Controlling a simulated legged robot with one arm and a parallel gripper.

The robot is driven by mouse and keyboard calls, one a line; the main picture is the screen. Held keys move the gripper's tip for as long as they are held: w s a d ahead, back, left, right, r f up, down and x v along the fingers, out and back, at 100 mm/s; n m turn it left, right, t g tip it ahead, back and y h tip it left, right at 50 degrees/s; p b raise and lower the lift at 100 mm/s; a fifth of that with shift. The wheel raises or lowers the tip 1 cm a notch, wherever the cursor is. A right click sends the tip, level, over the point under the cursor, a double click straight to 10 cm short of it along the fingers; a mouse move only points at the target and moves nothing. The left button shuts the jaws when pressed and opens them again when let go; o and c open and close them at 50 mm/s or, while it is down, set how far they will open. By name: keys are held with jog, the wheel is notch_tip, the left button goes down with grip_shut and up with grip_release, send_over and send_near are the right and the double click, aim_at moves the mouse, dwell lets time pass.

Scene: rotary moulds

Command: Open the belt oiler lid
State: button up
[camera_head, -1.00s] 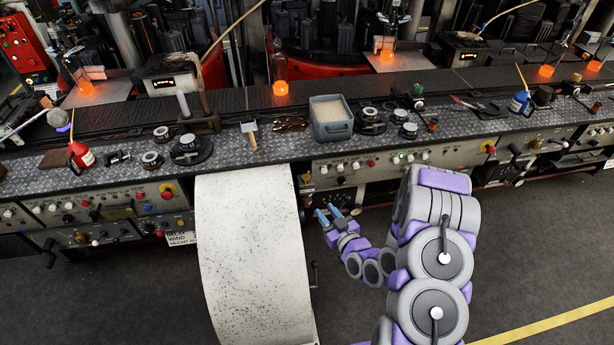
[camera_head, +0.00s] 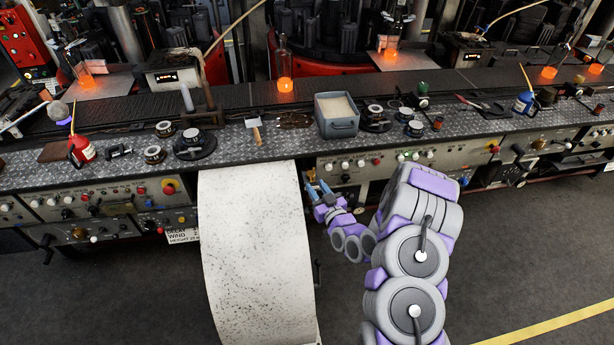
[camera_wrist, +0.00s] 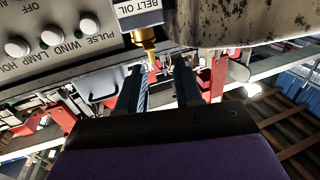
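The belt oiler shows in the wrist view as a dark block with a white "BELT OIL" label (camera_wrist: 138,8) and a brass fitting (camera_wrist: 145,38) below it. Its top is cut off by the frame edge, and I cannot make out the lid. My gripper (camera_wrist: 158,66) is open, its two dark fingers pointing at the fitting. The fitting's lower end appears between or just beyond the fingertips; contact cannot be told. In the head view my gripper (camera_head: 318,189) is at the console front, just right of the white curved sheet. The oiler is too small to make out there.
The white curved sheet (camera_head: 255,250) hangs beside my gripper on the left. A control panel with white knobs (camera_wrist: 50,38) is close by in the wrist view. A grey bin (camera_head: 337,125) stands on the bench above. Open floor (camera_head: 530,250) lies to the right.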

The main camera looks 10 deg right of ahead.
aim_at(313, 178)
jog(key=x, duration=0.2)
jog(key=b+x, duration=0.1)
jog(key=x, duration=0.1)
jog(key=d+x, duration=0.1)
jog(key=x, duration=0.1)
jog(key=shift+w+f+b, duration=0.1)
jog(key=shift+w+b, duration=0.3)
jog(key=shift+w+a, duration=0.3)
jog(key=shift+a, duration=0.15)
jog(key=shift+w+d, duration=0.15)
jog(key=shift+d, duration=0.35)
jog(key=shift+c, duration=1.2)
jog(key=shift+a, duration=0.3)
grip_shut()
